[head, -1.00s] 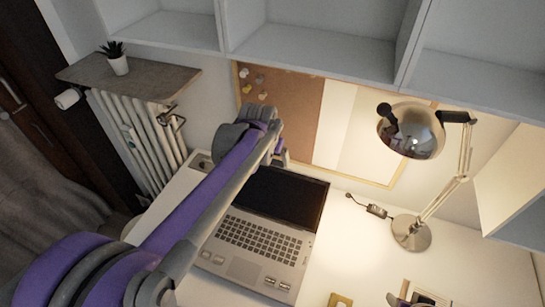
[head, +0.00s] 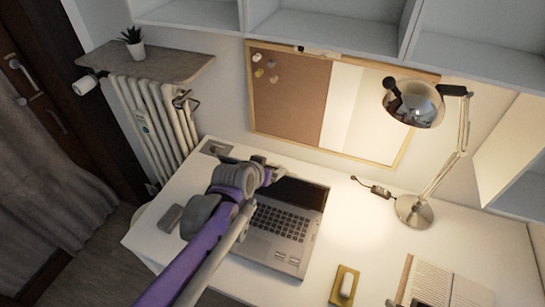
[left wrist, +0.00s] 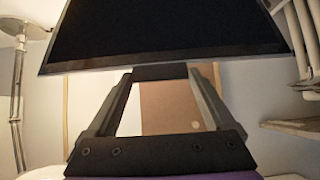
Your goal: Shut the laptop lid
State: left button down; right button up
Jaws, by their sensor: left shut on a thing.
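The grey laptop (head: 268,253) stands on the white desk, its keyboard facing up. Its dark lid (head: 305,194) is raised and looks strongly foreshortened in the head view. My left gripper (head: 268,174) is at the lid's upper edge, toward its left side, and hides part of it. In the left wrist view the lid (left wrist: 165,32) fills the upper middle, and the left gripper (left wrist: 160,73) is shut at its edge. A small grey piece at the head view's bottom edge may be my right gripper (head: 390,303); its jaws are not clear.
A dark grey object (head: 171,218) lies left.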

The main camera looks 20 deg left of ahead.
pick_arm(q)
jog(key=s+f+t+b, duration=0.1)
jog(key=s+f+b, duration=0.1)
jog(key=s+f, duration=0.8)
jog(key=shift+s+d+t+b, duration=0.35)
jog(key=shift+s+d+t, duration=0.1)
jog(key=shift+s, duration=1.55)
pick_arm(e)
jog(key=shift+s+f, duration=0.3)
jog(key=shift+f, duration=0.7)
jog(key=shift+s+f, duration=0.25)
jog(key=shift+f, duration=0.7)
pick_arm(q)
jog(key=shift+f, duration=0.1)
grip_release()
jog(key=shift+w, duration=0.1)
pick_arm(e)
jog(key=shift+w, duration=0.1)
jog(key=shift+r, duration=0.1)
